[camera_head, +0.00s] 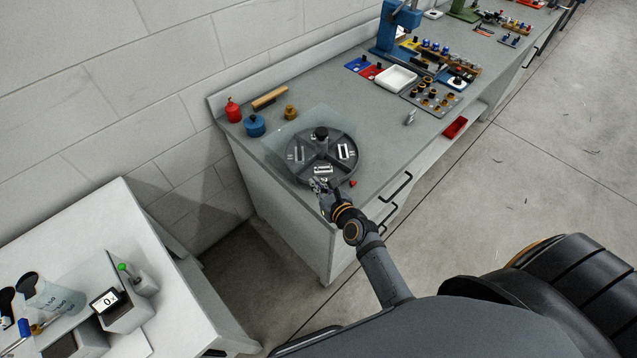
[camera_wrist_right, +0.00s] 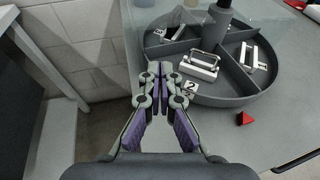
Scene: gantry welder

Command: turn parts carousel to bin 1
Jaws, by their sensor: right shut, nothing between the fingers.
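The parts carousel (camera_head: 341,174) is a round dark grey tray with dividers and a black centre knob (camera_head: 320,134). It sits on the near left end of the grey workbench. Its compartments hold pale metal parts; in the right wrist view one such part (camera_wrist_right: 200,66) lies in the front compartment, by a tag reading 2 (camera_wrist_right: 189,87). A red pointer (camera_wrist_right: 244,118) lies on the bench just outside the rim. My right gripper (camera_head: 319,183) is shut and empty at the carousel's front rim; the wrist view shows its fingers (camera_wrist_right: 156,73) together beside the rim. Contact is unclear. My left gripper is not in view.
Behind the carousel stand a red container (camera_head: 233,112), a blue container (camera_head: 255,126) and a brass-coloured one (camera_head: 291,112). A blue press (camera_head: 394,32) and a white tray (camera_head: 396,79) are farther along the bench. A white table (camera_head: 150,225) stands at left, beyond a floor gap.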

